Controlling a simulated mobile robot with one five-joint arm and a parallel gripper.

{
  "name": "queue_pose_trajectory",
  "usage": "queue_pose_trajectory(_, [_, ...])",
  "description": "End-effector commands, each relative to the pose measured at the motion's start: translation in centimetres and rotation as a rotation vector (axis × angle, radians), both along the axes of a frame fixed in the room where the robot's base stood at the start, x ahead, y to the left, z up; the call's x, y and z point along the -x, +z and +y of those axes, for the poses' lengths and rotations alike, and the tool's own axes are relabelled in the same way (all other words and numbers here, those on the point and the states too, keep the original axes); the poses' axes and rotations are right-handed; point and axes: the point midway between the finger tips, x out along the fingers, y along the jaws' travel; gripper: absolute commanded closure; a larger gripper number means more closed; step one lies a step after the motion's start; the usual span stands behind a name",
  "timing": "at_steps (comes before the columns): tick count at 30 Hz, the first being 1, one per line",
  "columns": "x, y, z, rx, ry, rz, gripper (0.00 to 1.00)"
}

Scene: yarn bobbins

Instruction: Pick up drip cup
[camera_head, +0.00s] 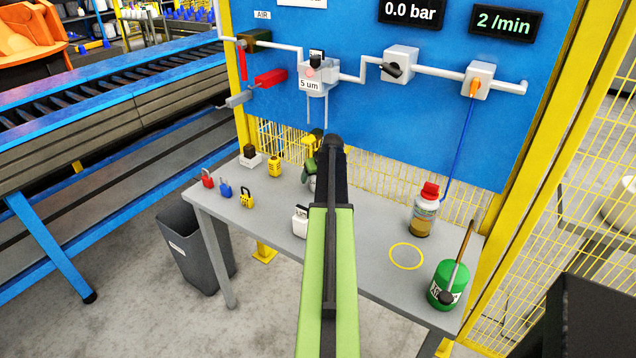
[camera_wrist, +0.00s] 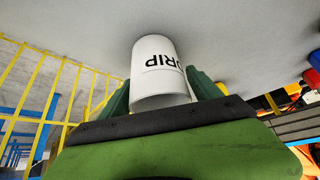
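The drip cup (camera_wrist: 160,70) is white with black "DRIP" lettering, which appears upside down in the wrist view. It sits between the two green fingers of my gripper (camera_wrist: 160,88), one on each side. The fingers look very close to its walls, but I cannot tell whether both press on it. The cup's far end is against or close to the grey surface. In the head view my gripper (camera_head: 312,165) is over the back of the bench, and my own arm hides most of that spot.
The grey bench (camera_head: 375,262) holds red (camera_head: 207,178), blue (camera_head: 225,187) and yellow (camera_head: 246,197) padlocks at left. A small white object (camera_head: 300,222) stands beside my arm. A red-capped bottle (camera_head: 425,212) and green can (camera_head: 448,286) are at right. The blue panel (camera_head: 420,130) rises behind.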

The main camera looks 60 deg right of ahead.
Motion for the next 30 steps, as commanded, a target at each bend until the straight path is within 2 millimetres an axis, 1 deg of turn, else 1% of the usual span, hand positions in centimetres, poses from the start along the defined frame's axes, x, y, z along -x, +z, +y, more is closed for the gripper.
queue_pose_trajectory(1, [0.0,0.0,0.0,0.0,0.0,0.0,0.35])
queue_pose_trajectory(12, [0.0,0.0,0.0,0.0,0.0,0.0,0.83])
queue_pose_trajectory(13, [0.0,0.0,0.0,0.0,0.0,0.0,0.86])
queue_pose_trajectory(19, [0.0,0.2,0.0,0.0,0.001,0.0,0.86])
queue_pose_trajectory(25, [0.2,1.7,0.2,0.0,0.0,0.0,0.86])
queue_pose_trajectory(26, [0.8,1.3,0.7,0.0,0.0,0.0,0.86])
queue_pose_trajectory(30, [3.6,1.2,2.7,-0.001,-0.002,-0.001,0.86])
